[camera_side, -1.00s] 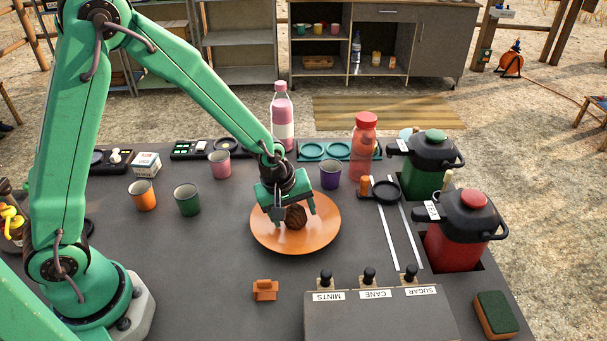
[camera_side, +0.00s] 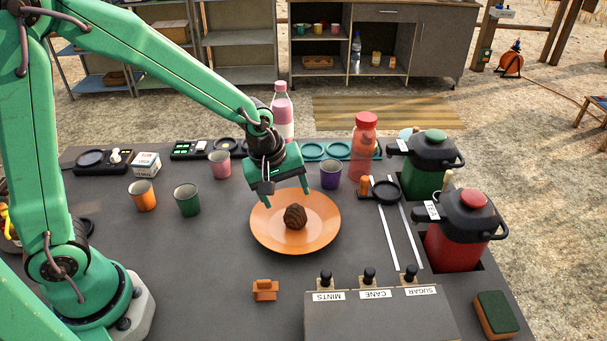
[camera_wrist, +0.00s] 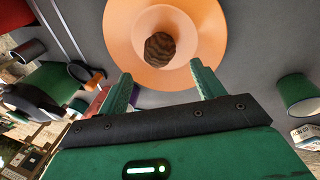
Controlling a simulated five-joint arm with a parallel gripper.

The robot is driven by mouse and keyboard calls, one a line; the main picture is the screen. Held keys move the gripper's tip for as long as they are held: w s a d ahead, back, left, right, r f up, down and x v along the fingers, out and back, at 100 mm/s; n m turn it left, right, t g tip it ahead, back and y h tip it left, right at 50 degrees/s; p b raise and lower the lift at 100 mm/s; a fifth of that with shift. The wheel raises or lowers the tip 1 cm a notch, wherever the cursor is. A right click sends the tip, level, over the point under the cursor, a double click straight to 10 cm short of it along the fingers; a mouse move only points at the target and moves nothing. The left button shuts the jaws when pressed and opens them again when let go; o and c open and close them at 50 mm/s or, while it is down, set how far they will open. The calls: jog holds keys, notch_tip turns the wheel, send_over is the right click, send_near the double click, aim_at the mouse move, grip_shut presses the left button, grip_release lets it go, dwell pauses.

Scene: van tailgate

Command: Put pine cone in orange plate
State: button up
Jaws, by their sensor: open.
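The brown pine cone (camera_side: 295,216) rests on the orange plate (camera_side: 266,232), near its middle. In the wrist view the pine cone (camera_wrist: 162,48) also lies on the orange plate (camera_wrist: 205,40), apart from my fingers. My gripper (camera_side: 288,203) is open and empty, above the back part of the plate, with its fingers clear of the cone. In the wrist view my gripper (camera_wrist: 164,88) shows its two green fingers spread below the cone. Nothing hides the cone in either view.
A purple cup (camera_side: 330,174), pink cup (camera_side: 220,164), green cup (camera_side: 187,200) and orange cup (camera_side: 143,195) stand around the plate. A red bottle (camera_side: 363,148) and pink bottle (camera_side: 283,112) are behind. A labelled rack (camera_side: 380,318) is in front.

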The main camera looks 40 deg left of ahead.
jog(key=v, duration=0.4)
jog(key=shift+r, duration=0.35)
jog(key=shift+s, duration=0.1)
dwell(0.3)
jog(key=s+a+r+m+t, duration=0.1)
jog(key=s+a+r+m, duration=0.3)
jog(key=s, duration=0.4)
jog(key=s+a+r+m+t, duration=0.1)
jog(key=s+a+r+m, duration=0.3)
jog(key=s+r+m, duration=0.2)
jog(key=shift+s+r+m+t+y, duration=0.3)
jog(key=shift+s+r+m, duration=0.1)
jog(key=shift+s+m, duration=0.4)
